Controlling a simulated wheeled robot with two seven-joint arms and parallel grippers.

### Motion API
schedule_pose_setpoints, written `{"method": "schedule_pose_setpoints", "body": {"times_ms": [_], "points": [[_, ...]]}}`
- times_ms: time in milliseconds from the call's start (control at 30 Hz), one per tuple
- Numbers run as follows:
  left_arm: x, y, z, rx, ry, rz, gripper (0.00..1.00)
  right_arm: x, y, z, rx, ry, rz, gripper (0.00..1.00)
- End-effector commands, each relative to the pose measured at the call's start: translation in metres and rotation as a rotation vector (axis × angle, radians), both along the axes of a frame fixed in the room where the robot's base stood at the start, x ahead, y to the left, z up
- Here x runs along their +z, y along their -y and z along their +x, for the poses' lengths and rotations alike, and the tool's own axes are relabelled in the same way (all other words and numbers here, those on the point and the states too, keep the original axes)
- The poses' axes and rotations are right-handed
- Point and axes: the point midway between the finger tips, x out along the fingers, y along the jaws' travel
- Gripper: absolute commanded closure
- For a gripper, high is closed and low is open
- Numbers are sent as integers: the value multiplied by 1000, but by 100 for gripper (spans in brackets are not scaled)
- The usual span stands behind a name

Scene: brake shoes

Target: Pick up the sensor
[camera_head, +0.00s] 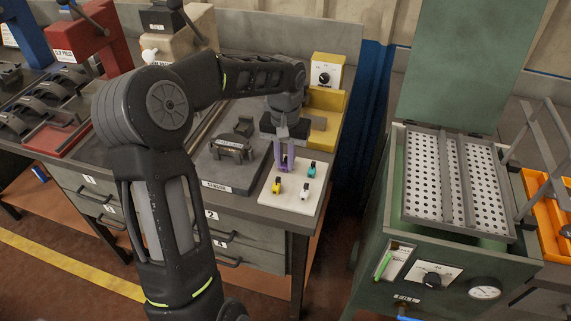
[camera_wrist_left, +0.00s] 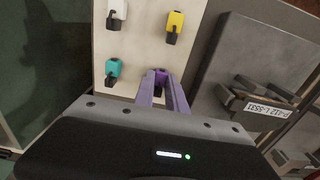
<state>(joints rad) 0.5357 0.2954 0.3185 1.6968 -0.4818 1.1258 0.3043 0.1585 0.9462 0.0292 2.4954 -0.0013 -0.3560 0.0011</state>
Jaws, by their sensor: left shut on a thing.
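Small sensors stand on a white board (camera_head: 288,206) at the workbench's right end: a yellow one (camera_head: 277,187), a white one (camera_head: 304,191) and a teal one (camera_head: 311,170). In the left wrist view the yellow (camera_wrist_left: 175,26), white (camera_wrist_left: 116,12) and teal (camera_wrist_left: 113,70) sensors stand clear of my fingers. My left gripper (camera_head: 286,166) points down at the board's back-left part. It is shut on a purple sensor (camera_wrist_left: 160,77), mostly hidden between the fingers. I cannot tell whether that sensor touches the board. My right gripper is not in view.
A grey fixture labelled SENSOR (camera_head: 217,183) stands left of the board, with a metal part (camera_head: 231,149) on it. A yellow device (camera_head: 325,122) stands behind. A green machine with perforated trays (camera_head: 432,180) stands to the right, across a gap.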

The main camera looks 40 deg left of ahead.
Motion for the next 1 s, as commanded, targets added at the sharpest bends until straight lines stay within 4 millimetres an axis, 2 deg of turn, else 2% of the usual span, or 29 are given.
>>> {"method": "schedule_pose_setpoints", "body": {"times_ms": [33,133,667,833,1000], "points": [[0,0,0,0,0,0,92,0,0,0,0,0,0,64],[0,0,0,0,0,0,100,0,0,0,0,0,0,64],[1,0,0,0,0,0,100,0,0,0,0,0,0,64],[14,0,1,0,3,2,100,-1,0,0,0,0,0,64],[43,0,1,0,5,2,100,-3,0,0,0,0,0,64]]}}
